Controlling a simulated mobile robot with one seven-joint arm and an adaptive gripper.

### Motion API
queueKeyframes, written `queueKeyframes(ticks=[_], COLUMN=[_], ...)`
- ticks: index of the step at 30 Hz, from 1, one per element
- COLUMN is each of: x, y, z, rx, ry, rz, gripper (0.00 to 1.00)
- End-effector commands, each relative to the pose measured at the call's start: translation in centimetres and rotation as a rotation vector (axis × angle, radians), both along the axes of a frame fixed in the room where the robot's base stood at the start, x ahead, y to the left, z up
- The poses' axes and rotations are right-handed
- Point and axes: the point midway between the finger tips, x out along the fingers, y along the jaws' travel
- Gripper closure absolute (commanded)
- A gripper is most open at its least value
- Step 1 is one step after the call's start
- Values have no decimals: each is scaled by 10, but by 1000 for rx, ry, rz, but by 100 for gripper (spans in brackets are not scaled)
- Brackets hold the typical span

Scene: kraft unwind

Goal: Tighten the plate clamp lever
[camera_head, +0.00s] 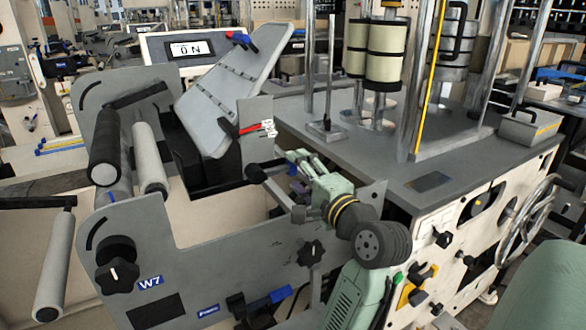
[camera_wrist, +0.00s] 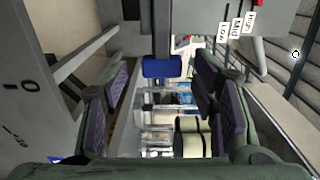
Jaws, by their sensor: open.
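My gripper (camera_head: 300,160) is open, at the machine's inner side near the tilted grey plate (camera_head: 222,98). In the wrist view my gripper (camera_wrist: 162,98) has its two dark-padded fingers spread. A dark lever with a blue end (camera_wrist: 162,68) hangs between and beyond the fingers, with gaps visible on both sides. It looks like the clamp lever, but no label on it confirms this. In the head view only a small blue patch (camera_head: 292,170) shows beside my fingers; the rest is hidden. Contact cannot be told.
A Low/Mid/High scale (camera_wrist: 237,24) with a red pointer is close at upper right in the wrist view. Grey side panels (camera_head: 225,255), a black star knob (camera_head: 310,253) and a blue-tipped handle (camera_head: 281,294) are nearby. Cream rolls (camera_head: 385,55) stand behind.

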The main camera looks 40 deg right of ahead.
Motion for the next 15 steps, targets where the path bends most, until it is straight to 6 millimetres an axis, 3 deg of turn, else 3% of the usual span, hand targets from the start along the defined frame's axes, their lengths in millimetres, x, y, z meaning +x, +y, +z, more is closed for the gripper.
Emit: queueKeyframes(ticks=[9,15], x=[-65,-84], y=[15,20], z=[0,0], rx=[0,0], ry=[-1,-1], rz=[-4,-1], gripper=[47,47])
